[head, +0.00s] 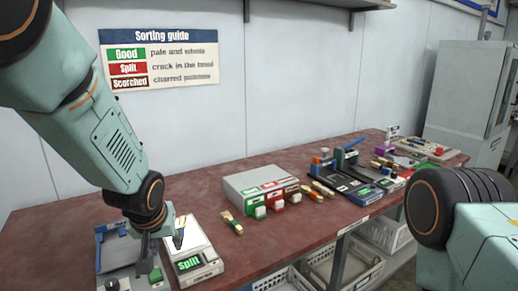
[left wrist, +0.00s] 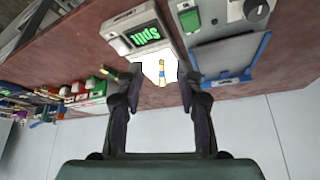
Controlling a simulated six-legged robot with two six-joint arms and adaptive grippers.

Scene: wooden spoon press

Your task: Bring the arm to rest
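My left gripper (head: 163,243) hangs down over the left end of the table, beside and above a white device (head: 200,268) whose green display reads "Split". In the left wrist view the gripper (left wrist: 160,88) is open, its two dark fingers apart. Between them, beyond the fingertips, a small tan piece with a blue band (left wrist: 162,72) shows on the device's bright white plate (left wrist: 152,62). I cannot tell how far above the plate the fingers are. My right arm's links fill the right edge of the head view; its gripper is out of frame.
A blue-edged tray unit (head: 112,236) stands left of the device. A grey box with green, red and brown fronts (head: 258,183) stands mid-table, small coloured pieces beside it. A blue-and-black press (head: 340,175) stands farther right. The table's (head: 290,240) front middle is bare. A sorting guide (head: 160,60) hangs behind.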

